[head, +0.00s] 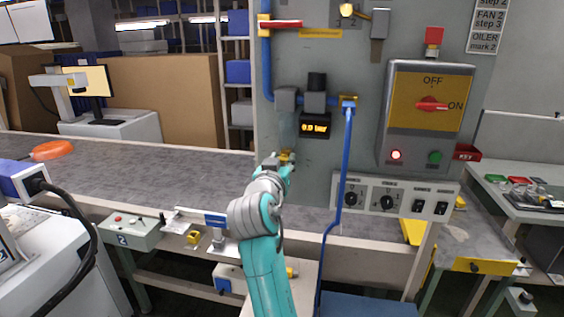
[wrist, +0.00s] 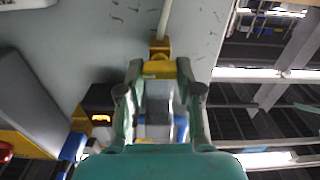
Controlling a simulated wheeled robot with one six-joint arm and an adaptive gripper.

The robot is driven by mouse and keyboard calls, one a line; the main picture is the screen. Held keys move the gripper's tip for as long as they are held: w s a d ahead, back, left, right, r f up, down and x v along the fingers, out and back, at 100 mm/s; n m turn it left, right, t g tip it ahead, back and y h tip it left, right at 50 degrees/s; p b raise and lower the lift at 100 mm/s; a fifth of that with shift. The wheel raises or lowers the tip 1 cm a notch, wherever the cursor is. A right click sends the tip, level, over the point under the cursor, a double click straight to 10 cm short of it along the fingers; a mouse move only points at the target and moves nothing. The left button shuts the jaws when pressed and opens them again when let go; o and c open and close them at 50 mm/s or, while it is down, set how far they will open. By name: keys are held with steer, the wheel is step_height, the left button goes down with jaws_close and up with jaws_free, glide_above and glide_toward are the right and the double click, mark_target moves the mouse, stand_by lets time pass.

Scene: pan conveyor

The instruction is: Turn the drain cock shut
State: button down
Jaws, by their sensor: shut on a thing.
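The drain cock (head: 287,156) is a small yellow fitting below the clear bowl (head: 287,130) of the air unit on the grey panel. My gripper (head: 284,162) reaches it from below and is shut on it. In the wrist view my two fingers (wrist: 160,72) stand on either side of yellow and grey parts. The cock's handle is mostly hidden by the fingers, so I cannot tell its angle. The pressure display (head: 314,127) to the right reads 0.0 bar.
A blue hose (head: 345,150) hangs right of my arm. A red-handled valve (head: 282,24) sits above on the panel. A switch box (head: 428,115) with a red rotary knob is at right. The conveyor belt (head: 130,185) runs behind my arm.

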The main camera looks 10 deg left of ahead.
steer(key=shift+a+f+n, duration=0.1)
steer(key=shift+a+n, duration=0.05)
steer(key=shift+n, duration=4.15)
steer(key=shift+a+f+n, duration=0.1)
steer(key=shift+n, duration=4.2)
steer(key=c, duration=0.8)
jaws_free()
steer(key=shift+o, duration=0.2)
steer(key=s, duration=1.2)
steer(key=shift+a, duration=0.2)
